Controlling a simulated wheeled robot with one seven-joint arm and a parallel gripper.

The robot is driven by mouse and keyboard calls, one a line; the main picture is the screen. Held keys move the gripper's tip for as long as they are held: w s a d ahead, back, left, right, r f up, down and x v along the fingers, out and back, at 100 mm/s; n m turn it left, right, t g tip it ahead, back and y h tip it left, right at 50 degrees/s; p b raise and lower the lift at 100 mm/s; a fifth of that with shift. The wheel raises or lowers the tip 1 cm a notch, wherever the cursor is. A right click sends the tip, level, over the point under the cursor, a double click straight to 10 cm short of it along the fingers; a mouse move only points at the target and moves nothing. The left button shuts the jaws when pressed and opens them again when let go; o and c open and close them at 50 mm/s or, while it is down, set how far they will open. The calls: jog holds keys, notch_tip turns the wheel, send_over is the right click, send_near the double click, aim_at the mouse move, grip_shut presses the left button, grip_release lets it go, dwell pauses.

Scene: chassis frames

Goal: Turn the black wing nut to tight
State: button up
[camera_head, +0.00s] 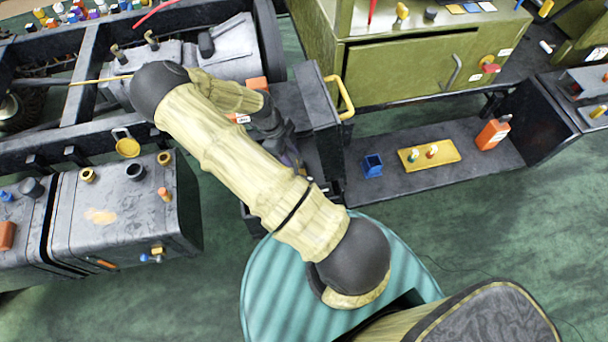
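My arm crosses the middle of the head view, reaches to the upper left and folds back toward the dark box beside the chassis frame. My gripper (292,158) appears as small dark parts at the end of the wrist, low against this black box (325,120). The upper arm partly covers it, and its fingers cannot be made out. I cannot tell whether it is open or holds anything. I cannot make out the black wing nut in this view; it may be hidden behind my arm or gripper.
A yellow handle (343,97) sticks out from the black box. A green cabinet (410,75) stands behind. A dark tank (115,215) is at left.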

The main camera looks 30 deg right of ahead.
jog(key=x, duration=1.1)
jog(key=shift+f, duration=0.3)
grip_shut()
